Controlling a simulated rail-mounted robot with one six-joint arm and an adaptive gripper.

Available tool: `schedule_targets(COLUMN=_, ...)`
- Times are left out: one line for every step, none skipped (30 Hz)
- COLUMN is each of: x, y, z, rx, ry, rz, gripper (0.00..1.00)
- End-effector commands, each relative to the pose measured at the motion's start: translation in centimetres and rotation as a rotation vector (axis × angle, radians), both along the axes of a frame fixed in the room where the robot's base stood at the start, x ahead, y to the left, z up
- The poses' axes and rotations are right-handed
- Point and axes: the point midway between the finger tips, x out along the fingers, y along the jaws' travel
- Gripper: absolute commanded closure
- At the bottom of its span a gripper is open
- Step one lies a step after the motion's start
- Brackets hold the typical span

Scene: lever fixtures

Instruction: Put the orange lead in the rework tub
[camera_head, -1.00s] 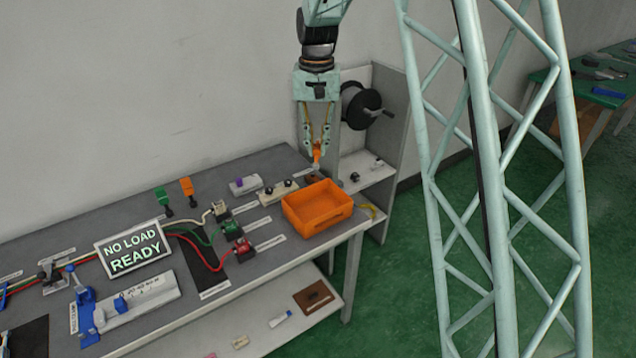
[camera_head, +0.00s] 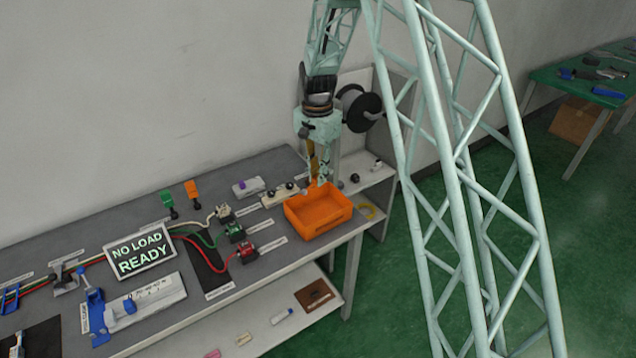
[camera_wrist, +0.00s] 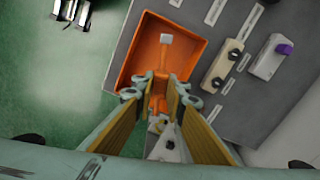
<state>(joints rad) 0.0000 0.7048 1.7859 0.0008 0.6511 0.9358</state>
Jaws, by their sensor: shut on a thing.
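The orange tub (camera_head: 330,218) stands at the right end of the grey bench; it also shows in the wrist view (camera_wrist: 124,75). My gripper (camera_head: 319,182) is at the tub's back rim in the head view. In the wrist view my gripper (camera_wrist: 159,90) points toward the tub, shut on the orange lead (camera_wrist: 158,104). The lead's orange end shows between the fingers; its colour blends with the tub, so its far end is unclear. I cannot tell whether the lead touches the tub.
A cable reel (camera_head: 360,108) stands beyond the bench. A sign (camera_head: 139,251) reads NO LOAD READY.

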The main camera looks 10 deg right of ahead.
Motion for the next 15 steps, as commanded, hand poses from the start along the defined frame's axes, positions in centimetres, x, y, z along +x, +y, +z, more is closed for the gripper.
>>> schedule_targets(x=-0.2, y=0.0, z=-0.5, rx=0.0, ry=0.004, rz=-0.043, gripper=0.97)
schedule_targets(x=-0.2, y=0.0, z=-0.9, rx=0.0, ry=0.003, rz=-0.07, gripper=0.97)
schedule_targets(x=-0.2, y=0.0, z=-1.4, rx=0.0, ry=0.002, rz=-0.104, gripper=0.97)
schedule_targets(x=-0.3, y=0.0, z=-1.8, rx=0.0, ry=0.002, rz=-0.129, gripper=0.97)
schedule_targets(x=-0.3, y=0.0, z=-2.1, rx=0.0, ry=0.002, rz=-0.153, gripper=0.97)
schedule_targets(x=-0.4, y=0.0, z=-2.5, rx=0.0, ry=0.001, rz=-0.181, gripper=0.97)
schedule_targets(x=-0.4, y=0.0, z=-2.8, rx=0.0, ry=0.002, rz=-0.199, gripper=0.97)
schedule_targets(x=-0.5, y=0.0, z=-3.1, rx=0.0, ry=0.002, rz=-0.217, gripper=0.97)
schedule_targets(x=-0.5, y=0.0, z=-3.4, rx=0.0, ry=0.002, rz=-0.238, gripper=0.97)
schedule_targets(x=-0.5, y=0.0, z=-3.6, rx=0.0, ry=0.0, rz=-0.25, gripper=0.97)
schedule_targets(x=-0.5, y=0.0, z=-3.7, rx=0.0, ry=0.0, rz=-0.262, gripper=0.97)
schedule_targets(x=-0.6, y=0.0, z=-3.9, rx=0.0, ry=0.0, rz=-0.275, gripper=0.97)
schedule_targets(x=-0.6, y=0.0, z=-4.0, rx=0.0, ry=0.0, rz=-0.282, gripper=0.97)
schedule_targets(x=-0.6, y=0.0, z=-4.1, rx=0.0, ry=0.0, rz=-0.288, gripper=0.97)
schedule_targets(x=-0.6, y=0.0, z=-4.2, rx=0.0, ry=0.0, rz=-0.295, gripper=0.97)
